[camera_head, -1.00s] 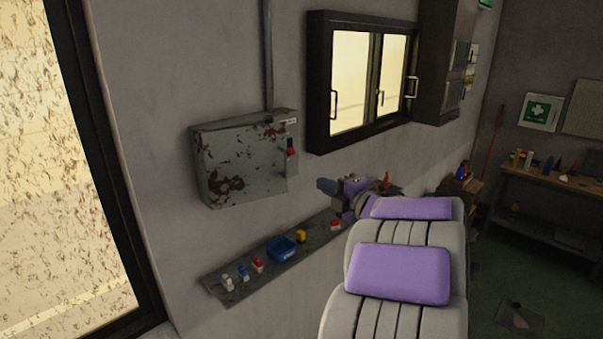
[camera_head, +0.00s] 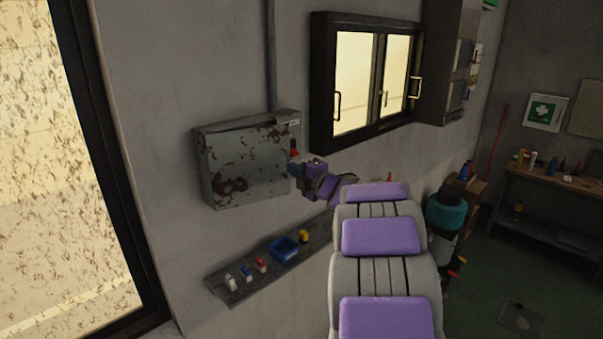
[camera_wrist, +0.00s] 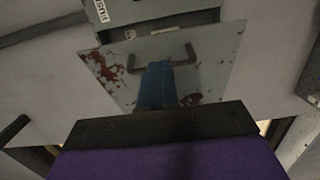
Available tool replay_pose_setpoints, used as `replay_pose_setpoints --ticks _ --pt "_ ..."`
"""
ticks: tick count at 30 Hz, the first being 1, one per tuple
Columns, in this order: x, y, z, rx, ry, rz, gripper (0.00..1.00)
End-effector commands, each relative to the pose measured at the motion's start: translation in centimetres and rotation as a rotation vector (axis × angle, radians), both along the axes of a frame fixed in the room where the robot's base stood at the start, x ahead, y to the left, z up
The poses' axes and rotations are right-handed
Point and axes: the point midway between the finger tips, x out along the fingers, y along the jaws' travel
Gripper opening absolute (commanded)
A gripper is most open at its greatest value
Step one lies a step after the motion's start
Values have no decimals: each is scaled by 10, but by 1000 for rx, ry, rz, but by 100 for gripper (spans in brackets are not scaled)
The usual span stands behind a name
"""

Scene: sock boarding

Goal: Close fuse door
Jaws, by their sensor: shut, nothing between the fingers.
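The grey, rust-stained fuse box (camera_head: 240,160) hangs on the wall at centre left in the head view. A dark gap shows along the top of its door, so the door looks slightly ajar. In the wrist view the door (camera_wrist: 215,65) is a tilted panel with a dark bar handle (camera_wrist: 190,52); a dark slot lies beyond its far edge. My gripper (camera_head: 293,169) is at the box's right side, by a red switch (camera_head: 294,152). Its blue fingers (camera_wrist: 157,68) are shut and empty, overlapping the handle in the wrist view; whether they touch is unclear.
A narrow wall shelf (camera_head: 235,291) below holds a blue tray (camera_head: 284,249) and several small items. A dark-framed window (camera_head: 365,80) is to the upper right. A workbench (camera_head: 560,180) stands far right. The wall left of the box is clear.

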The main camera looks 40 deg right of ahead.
Motion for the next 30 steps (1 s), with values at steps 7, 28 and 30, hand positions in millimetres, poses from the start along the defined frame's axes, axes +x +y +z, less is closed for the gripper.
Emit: replay_pose_setpoints --ticks 7,28,30 --pt "1 0 0 0 0 -1 0" --pt "37 -20 3 0 2 167 0" --pt "42 -22 3 -1 1 190 0"
